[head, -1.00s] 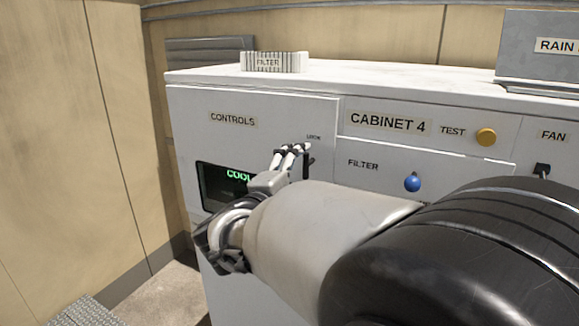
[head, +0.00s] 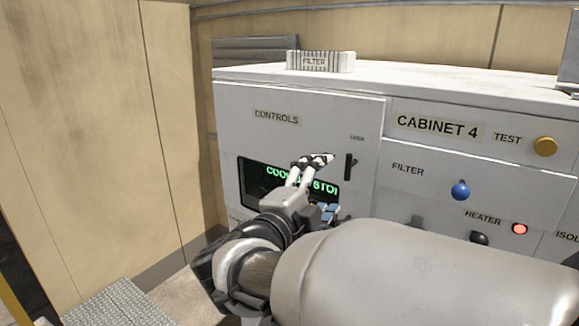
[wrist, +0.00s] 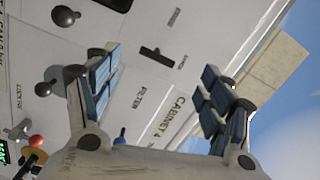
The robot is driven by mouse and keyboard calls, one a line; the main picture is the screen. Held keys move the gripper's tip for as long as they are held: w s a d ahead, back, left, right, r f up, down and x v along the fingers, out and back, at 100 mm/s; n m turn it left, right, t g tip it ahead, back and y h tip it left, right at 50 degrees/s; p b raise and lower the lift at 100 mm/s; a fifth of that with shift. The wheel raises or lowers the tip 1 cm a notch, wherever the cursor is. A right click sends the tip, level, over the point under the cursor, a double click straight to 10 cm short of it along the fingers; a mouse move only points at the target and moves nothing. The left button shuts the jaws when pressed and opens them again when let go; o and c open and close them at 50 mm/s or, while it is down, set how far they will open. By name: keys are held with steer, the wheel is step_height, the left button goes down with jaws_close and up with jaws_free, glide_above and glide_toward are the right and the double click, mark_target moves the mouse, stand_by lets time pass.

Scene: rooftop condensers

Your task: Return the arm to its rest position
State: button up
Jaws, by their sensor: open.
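My gripper (head: 326,186) is open and empty, in front of the controls panel (head: 225,115) of the white cabinet. In the head view it covers part of the dark display (head: 262,190) with green text. In the wrist view my gripper (wrist: 160,78) has its two blue-padded fingers spread wide, with nothing between them but the view of the cabinet face. The black lock handle (head: 350,167) stands upright to the right of the fingers in the head view, apart from them in the picture. My arm reaches across the lower right.
A blue filter knob (head: 460,191), a yellow test button (head: 545,146) and a lit red heater lamp (head: 519,229) sit on the right of the cabinet front. A pleated filter (head: 320,61) lies on top. A tan wall (head: 100,130) stands left.

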steer(key=s+a+f+n+g+y+b, duration=0.1)
steer(key=s+a+f+n+y+b, duration=0.2)
steer(key=f+n+y, duration=0.4)
steer(key=s+a+f+n+y+b, duration=0.1)
steer(key=s+f+n+y+b, duration=0.25)
steer(key=n+y+b, duration=0.35)
steer(key=s+d+f+n+g+h+b, duration=0.2)
steer(key=s+d+f+n+g, duration=0.2)
steer(key=s+f, duration=0.7)
steer(key=s+d+f+n+g+h+b, duration=0.2)
steer(key=s+d+f+g, duration=0.3)
steer(key=s+f, duration=0.5)
steer(key=shift+s+d+f+n+b, duration=0.4)
steer(key=shift+d+f+n+b, duration=0.15)
steer(key=shift+d+n, duration=0.45)
